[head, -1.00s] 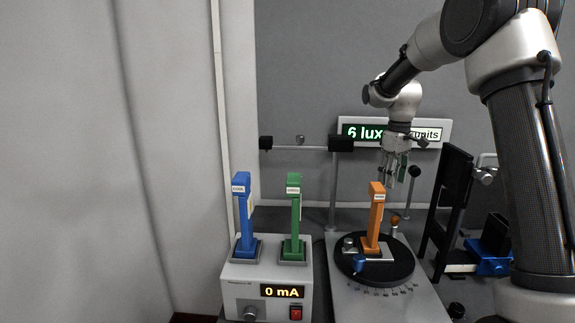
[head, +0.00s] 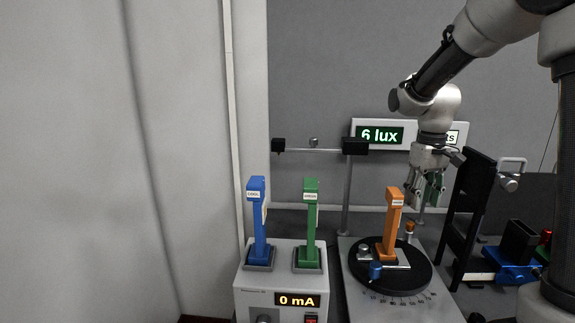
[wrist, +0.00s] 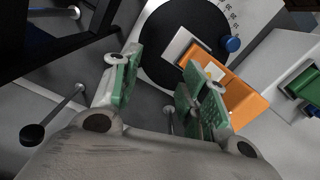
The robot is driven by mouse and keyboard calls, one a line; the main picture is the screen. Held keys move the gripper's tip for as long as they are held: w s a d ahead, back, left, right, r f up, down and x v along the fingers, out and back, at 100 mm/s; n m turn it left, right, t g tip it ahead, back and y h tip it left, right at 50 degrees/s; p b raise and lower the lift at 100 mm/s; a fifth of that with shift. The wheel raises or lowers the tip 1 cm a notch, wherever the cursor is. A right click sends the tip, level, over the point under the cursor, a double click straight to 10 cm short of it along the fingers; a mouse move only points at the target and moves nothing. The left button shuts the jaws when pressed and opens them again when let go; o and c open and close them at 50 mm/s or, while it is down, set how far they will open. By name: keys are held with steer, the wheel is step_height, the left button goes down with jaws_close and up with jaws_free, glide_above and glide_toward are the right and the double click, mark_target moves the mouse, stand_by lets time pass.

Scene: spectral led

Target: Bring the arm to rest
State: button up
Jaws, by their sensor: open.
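My gripper (head: 424,190) hangs from my arm at the right in the head view, just behind and to the right of the orange LED holder (head: 392,225). The orange holder stands upright on the round black turntable (head: 420,279). In the wrist view my gripper (wrist: 165,90) has its two green-padded fingers apart, with nothing between them. The orange holder (wrist: 238,97) lies beyond the right finger there, partly covered by it. Whether the finger touches it is hard to tell, but a gap shows in the head view.
A blue holder (head: 258,220) and a green holder (head: 309,225) stand upright on the power box (head: 270,284) reading 0 mA. A display (head: 381,135) reads 6 lux. A black upright panel (head: 470,210) stands right of my gripper. Open grey wall is above.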

steer(key=s+d+r+m+t, duration=0.1)
steer(key=s+r+t, duration=0.1)
steer(key=s, duration=0.9)
steer(key=s+d+r+m+t, duration=0.1)
steer(key=s+r+t, duration=0.2)
steer(key=s, duration=0.9)
steer(key=shift+w+v, duration=0.25)
steer(key=shift+v, duration=0.95)
